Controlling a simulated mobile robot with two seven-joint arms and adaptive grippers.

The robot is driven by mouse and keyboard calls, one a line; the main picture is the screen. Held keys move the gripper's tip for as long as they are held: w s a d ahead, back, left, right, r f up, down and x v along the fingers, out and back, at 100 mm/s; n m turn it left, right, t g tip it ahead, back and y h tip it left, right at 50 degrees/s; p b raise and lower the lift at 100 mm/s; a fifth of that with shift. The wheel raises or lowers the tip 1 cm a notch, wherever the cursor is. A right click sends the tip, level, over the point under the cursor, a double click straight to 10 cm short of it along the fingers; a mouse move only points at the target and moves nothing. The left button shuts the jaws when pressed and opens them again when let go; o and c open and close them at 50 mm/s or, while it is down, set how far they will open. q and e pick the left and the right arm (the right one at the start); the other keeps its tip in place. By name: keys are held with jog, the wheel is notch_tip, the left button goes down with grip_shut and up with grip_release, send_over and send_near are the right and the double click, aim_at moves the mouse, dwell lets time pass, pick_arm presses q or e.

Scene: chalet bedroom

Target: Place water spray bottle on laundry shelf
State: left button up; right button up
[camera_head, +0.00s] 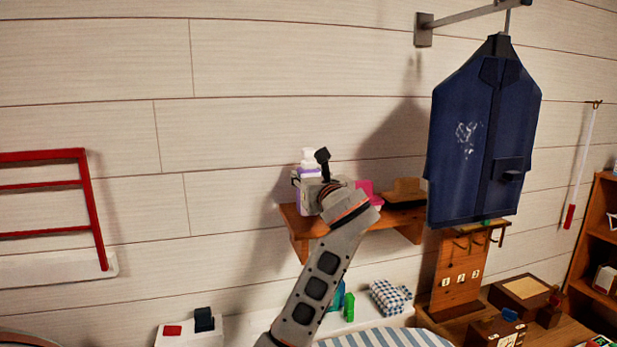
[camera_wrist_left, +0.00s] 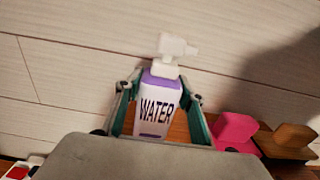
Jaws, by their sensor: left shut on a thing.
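The water spray bottle (camera_wrist_left: 159,105) is white and purple with a white nozzle and the word WATER on its front. My left gripper (camera_wrist_left: 158,103) is shut on it, one finger on each side. In the head view the bottle (camera_head: 308,160) shows above and behind the left gripper (camera_head: 312,188), which hides most of it. The bottle is at the left end of the wooden laundry shelf (camera_head: 305,226) on the wall. Whether its base touches the shelf is hidden. My right gripper is in neither view.
A pink object (camera_head: 368,193) and a brown wooden brush-like item (camera_head: 405,190) stand on the shelf to the right. A blue garment (camera_head: 480,140) hangs further right. A red rack (camera_head: 45,205) is on the wall at left. A striped board (camera_head: 390,338) lies below.

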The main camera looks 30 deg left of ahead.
pick_arm(q)
jog(key=shift+f, duration=0.15)
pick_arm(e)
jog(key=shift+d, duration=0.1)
pick_arm(q)
jog(key=o, duration=1.5)
jog(key=shift+f, duration=0.1)
jog(key=b+v, duration=0.2)
jog(key=v, duration=1)
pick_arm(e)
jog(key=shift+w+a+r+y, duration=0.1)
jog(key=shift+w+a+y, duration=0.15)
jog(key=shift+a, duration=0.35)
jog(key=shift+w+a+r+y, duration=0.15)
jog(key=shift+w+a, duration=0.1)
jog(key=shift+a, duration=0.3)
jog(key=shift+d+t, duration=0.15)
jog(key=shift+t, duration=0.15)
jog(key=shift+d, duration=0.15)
